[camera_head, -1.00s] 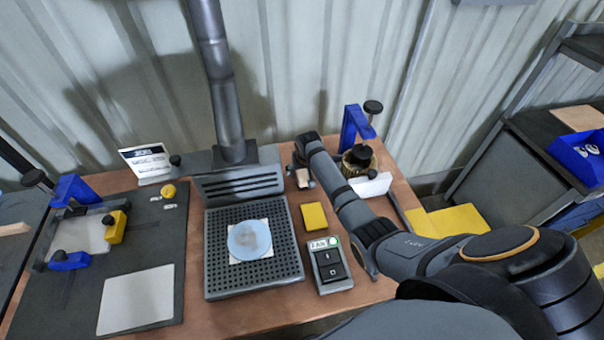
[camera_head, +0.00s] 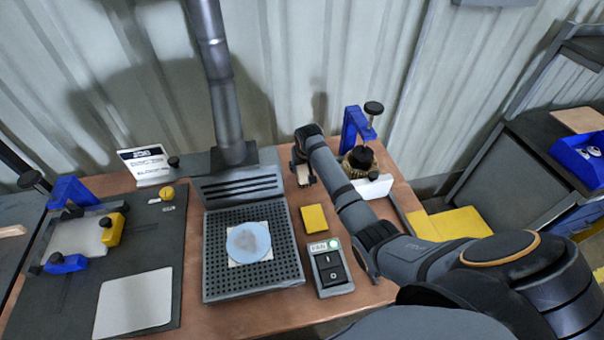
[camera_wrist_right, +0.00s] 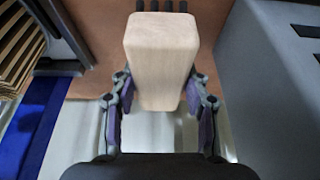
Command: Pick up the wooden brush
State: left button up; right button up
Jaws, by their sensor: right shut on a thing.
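The wooden brush shows in the right wrist view as a pale wooden block (camera_wrist_right: 160,50) with dark bristles at its far end. It stands between the two fingers of my right gripper (camera_wrist_right: 160,112), which are shut on it from both sides. In the head view a small part of the brush (camera_head: 303,176) shows below my right gripper (camera_head: 302,160), at the back of the bench, right of the slotted hood. Whether the brush touches the bench is hard to tell. My left gripper is not in view.
The slotted extraction hood with its pipe (camera_head: 238,184) stands left of the gripper. A perforated tray (camera_head: 212,270) holds a blue disc (camera_head: 249,241). A yellow block (camera_head: 315,218) and a switch box (camera_head: 331,267) lie in front. A blue clamp (camera_head: 352,128) stands to the right.

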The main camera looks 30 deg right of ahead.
jog(key=s+r, duration=0.1)
jog(key=r, duration=0.1)
jog(key=s+r, duration=0.2)
jog(key=s+a+r, duration=0.1)
jog(key=r, duration=0.1)
jog(key=shift+s+a+r+b, duration=0.1)
jog(key=shift+s+r+b, duration=0.15)
jog(key=shift+s+b, duration=0.1)
pick_arm(q)
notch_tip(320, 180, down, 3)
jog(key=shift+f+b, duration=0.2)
jog(key=shift+b, duration=0.7)
pick_arm(e)
jog(key=s+a+r, duration=0.2)
jog(key=s+r, duration=0.2)
jog(key=s, duration=0.5)
jog(key=shift+a+r, duration=0.15)
jog(key=shift+w, duration=0.1)
jog(key=o, duration=0.6)
jog(key=c, duration=0.4)
